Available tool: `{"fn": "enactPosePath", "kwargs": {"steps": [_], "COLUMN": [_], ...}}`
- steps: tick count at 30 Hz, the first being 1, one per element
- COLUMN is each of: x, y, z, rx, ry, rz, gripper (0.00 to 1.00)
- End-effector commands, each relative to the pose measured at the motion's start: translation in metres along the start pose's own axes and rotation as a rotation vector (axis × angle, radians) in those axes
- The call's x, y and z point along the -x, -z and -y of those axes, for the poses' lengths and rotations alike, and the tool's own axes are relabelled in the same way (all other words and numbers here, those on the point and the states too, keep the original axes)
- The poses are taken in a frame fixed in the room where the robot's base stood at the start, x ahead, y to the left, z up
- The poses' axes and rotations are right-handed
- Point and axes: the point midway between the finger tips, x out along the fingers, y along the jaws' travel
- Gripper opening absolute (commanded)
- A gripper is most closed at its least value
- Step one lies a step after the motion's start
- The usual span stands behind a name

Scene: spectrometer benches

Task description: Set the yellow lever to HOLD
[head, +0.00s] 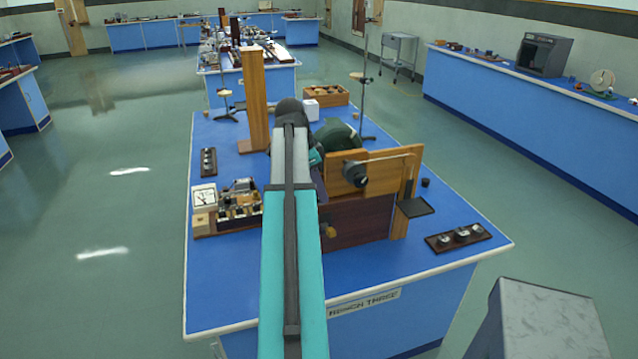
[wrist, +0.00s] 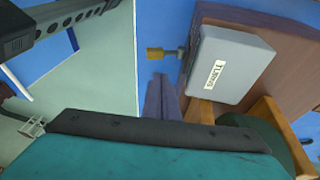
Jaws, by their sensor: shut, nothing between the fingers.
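The yellow lever (wrist: 158,54) shows in the wrist view as a small yellow handle on a short shaft at the side of a grey box (wrist: 232,62). I cannot tell the gap in depth. In the head view a small yellow piece (head: 330,231) shows low on the dark wooden panel; my arm hides much around it. No HOLD marking is readable.
The wooden apparatus (head: 358,222) stands on the blue bench (head: 225,277), with a meter and circuit unit (head: 204,197) to the left. A wooden post (head: 254,95) rises behind. A knob tray (head: 459,238) lies at right. The bench's front left is clear.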

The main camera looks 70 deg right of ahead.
Motion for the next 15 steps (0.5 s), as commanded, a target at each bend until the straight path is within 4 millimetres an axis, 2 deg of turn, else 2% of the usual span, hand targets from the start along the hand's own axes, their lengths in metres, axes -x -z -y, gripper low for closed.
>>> {"fn": "enactPosePath", "kwargs": {"steps": [15], "x": [-0.051], "y": [-0.001], "z": [-0.004], "rx": [-0.001], "ry": [-0.002], "rz": [0.001], "gripper": [0.0]}}
